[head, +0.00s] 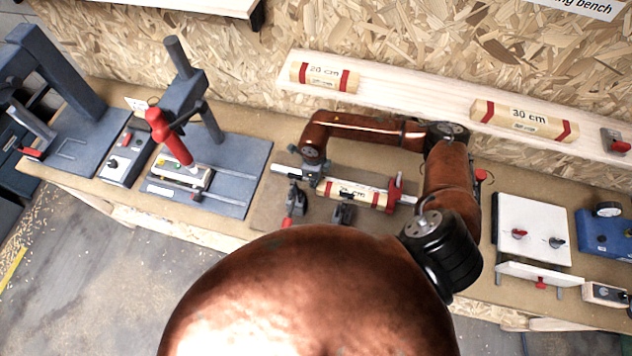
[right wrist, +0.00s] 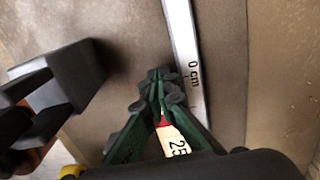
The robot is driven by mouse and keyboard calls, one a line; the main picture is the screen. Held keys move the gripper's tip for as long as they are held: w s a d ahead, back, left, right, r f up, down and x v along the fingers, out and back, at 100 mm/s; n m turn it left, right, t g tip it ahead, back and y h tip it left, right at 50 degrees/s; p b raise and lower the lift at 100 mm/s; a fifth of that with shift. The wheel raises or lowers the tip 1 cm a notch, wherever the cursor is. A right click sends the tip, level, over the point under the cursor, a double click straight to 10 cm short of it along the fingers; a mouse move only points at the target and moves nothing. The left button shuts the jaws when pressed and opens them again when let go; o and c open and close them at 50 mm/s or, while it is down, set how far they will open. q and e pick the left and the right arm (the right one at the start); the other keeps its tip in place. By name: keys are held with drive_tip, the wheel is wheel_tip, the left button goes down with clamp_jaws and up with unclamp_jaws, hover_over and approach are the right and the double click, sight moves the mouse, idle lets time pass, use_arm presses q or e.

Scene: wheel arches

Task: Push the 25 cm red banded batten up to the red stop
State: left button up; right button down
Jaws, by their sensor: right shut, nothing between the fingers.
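The 25 cm batten (head: 358,192), pale wood with red bands, lies along the metal rule on the middle bench board. In the right wrist view, its end with "25" (right wrist: 176,143) shows between my finger links. The red stop (head: 394,190) stands at its right end in the head view; I cannot tell whether they touch. My right gripper (head: 311,183) is at the batten's left end, pointing down, its fingers shut and empty. The green fingers show in the right wrist view (right wrist: 160,85); contact with the batten is unclear. My left gripper is not in view.
Black toggle clamps, one red-tipped (head: 290,218), stand in front of the batten. The rule (right wrist: 183,50) shows "0 cm". A drill-like press (head: 185,130) stands left, a white fixture (head: 533,232) right. Battens marked 20 cm (head: 324,76) and 30 cm (head: 525,119) rest on the shelf behind.

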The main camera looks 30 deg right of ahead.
drive_tip(key=shift+w+a, duration=0.2)
drive_tip(key=shift+w+a+f+b, duration=0.1)
drive_tip(key=shift+w+a+b, duration=0.75)
drive_tip(key=shift+w+a, duration=0.05)
drive_tip(key=shift+w+a+r, duration=0.35)
drive_tip(key=shift+w+r, duration=0.2)
drive_tip(key=shift+r, duration=0.1)
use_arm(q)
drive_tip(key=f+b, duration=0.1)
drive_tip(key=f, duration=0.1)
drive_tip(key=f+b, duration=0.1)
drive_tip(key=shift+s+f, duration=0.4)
use_arm(e)
wheel_tip(320, 180, up, 9)
drive_tip(key=shift+s, duration=0.25)
